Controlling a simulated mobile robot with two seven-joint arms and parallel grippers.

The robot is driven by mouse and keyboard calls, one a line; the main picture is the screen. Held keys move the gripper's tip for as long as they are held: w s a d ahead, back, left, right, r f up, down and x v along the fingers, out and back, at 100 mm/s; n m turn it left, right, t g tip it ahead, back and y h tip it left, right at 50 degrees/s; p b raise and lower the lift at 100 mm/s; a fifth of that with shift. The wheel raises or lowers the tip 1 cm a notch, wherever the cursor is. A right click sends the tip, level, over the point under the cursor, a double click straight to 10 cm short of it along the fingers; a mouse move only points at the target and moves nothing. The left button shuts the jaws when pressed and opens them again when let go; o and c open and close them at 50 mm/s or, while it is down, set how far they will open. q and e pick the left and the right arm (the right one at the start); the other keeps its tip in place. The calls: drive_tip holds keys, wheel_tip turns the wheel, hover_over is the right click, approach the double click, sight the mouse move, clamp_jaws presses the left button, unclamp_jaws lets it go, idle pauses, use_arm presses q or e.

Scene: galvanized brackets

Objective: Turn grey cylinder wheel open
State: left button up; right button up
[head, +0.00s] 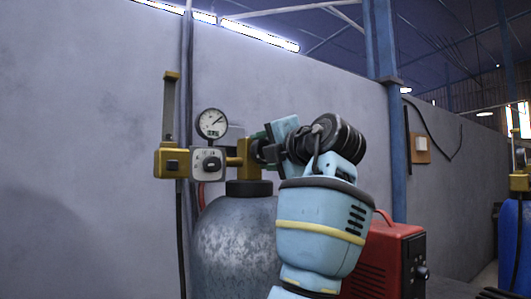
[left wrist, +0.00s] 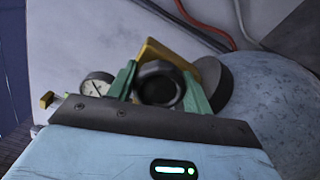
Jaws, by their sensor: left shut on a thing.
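The grey gas cylinder (head: 235,245) stands upright in the middle of the head view. It also shows at the right of the left wrist view (left wrist: 275,105). A brass valve (head: 246,160) sits over its dark neck. The dark round valve wheel (left wrist: 160,70) lies between the green fingers of my left gripper (left wrist: 163,85), which is shut on it. In the head view the same gripper (head: 264,146) reaches the valve from the right, and the arm hides most of the wheel. My right gripper is not in view.
A round gauge (head: 212,124) and a brass regulator (head: 171,163) stick out left of the valve. A red machine (head: 390,262) stands close right of the cylinder, behind my arm. A grey wall (head: 90,120) runs behind. A blue cylinder (head: 510,235) stands at far right.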

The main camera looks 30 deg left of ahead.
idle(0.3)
use_arm(q)
drive_tip(key=o, duration=1)
drive_tip(key=shift+c, duration=0.2)
drive_tip(key=shift+s+d, duration=0.15)
drive_tip(key=shift+d, duration=0.4)
drive_tip(key=b+v, duration=0.1)
drive_tip(key=v, duration=0.5)
drive_tip(key=shift+s+d, duration=0.25)
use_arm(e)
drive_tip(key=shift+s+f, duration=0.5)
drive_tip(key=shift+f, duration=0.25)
